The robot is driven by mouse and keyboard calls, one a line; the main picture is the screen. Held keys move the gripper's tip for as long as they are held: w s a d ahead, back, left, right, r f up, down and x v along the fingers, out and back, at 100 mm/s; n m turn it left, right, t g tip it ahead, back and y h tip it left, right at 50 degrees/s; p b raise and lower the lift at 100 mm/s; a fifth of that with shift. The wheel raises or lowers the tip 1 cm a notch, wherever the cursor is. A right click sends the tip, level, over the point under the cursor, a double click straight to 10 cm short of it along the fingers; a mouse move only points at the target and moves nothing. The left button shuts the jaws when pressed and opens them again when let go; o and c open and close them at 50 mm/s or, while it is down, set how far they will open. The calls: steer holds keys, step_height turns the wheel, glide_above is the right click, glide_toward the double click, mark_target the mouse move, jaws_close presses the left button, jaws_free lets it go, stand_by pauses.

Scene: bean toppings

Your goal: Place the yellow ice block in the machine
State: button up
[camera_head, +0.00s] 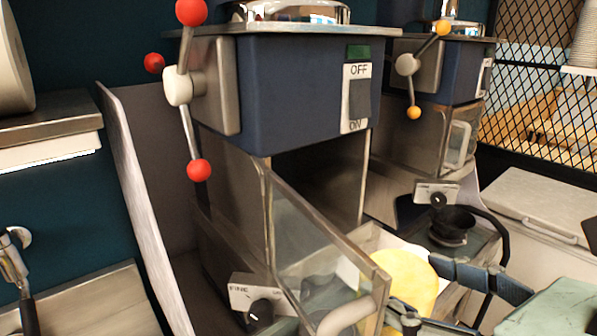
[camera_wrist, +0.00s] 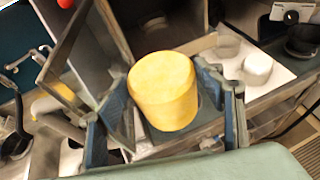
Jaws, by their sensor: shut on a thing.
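The yellow ice block (camera_head: 405,281) is a short, thick cylinder held in my gripper (camera_head: 436,290) at the lower right of the head view. In the wrist view, the block (camera_wrist: 164,91) stands between the two blue-grey fingers of my gripper (camera_wrist: 165,105). The nearer machine (camera_head: 300,95) is a dark blue ice shaver with a red-knobbed handle and an OFF/ON switch. Its clear door (camera_head: 310,245) is swung open to the front, and the dark chamber (camera_head: 322,175) behind it looks empty. The block is outside the chamber, to the right of the door's handle end.
A second machine (camera_head: 440,75) with yellow knobs stands behind to the right, with a black cup (camera_head: 452,226) below its dial. A white tray (camera_wrist: 285,72) holds a white round piece (camera_wrist: 257,68) and a clear cup (camera_wrist: 228,43). The open door's edge is close to my gripper.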

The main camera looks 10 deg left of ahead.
steer(key=w+a+f+b, duration=0.1)
steer(key=w+a, duration=0.5)
steer(key=w, duration=0.3)
steer(key=w+a+f+b, duration=0.1)
steer(key=w+a, duration=0.5)
steer(key=w, duration=0.2)
steer(key=w+a+f+b, duration=0.1)
steer(key=w+a, duration=0.5)
steer(key=w, duration=0.3)
steer(key=shift+w+a+f, duration=0.2)
steer(key=shift+w+a, duration=0.05)
steer(key=shift+w, duration=0.05)
steer(key=shift+f, duration=0.2)
steer(key=o, duration=1.2)
steer(key=shift+f, duration=0.1)
steer(key=shift+o, duration=0.8)
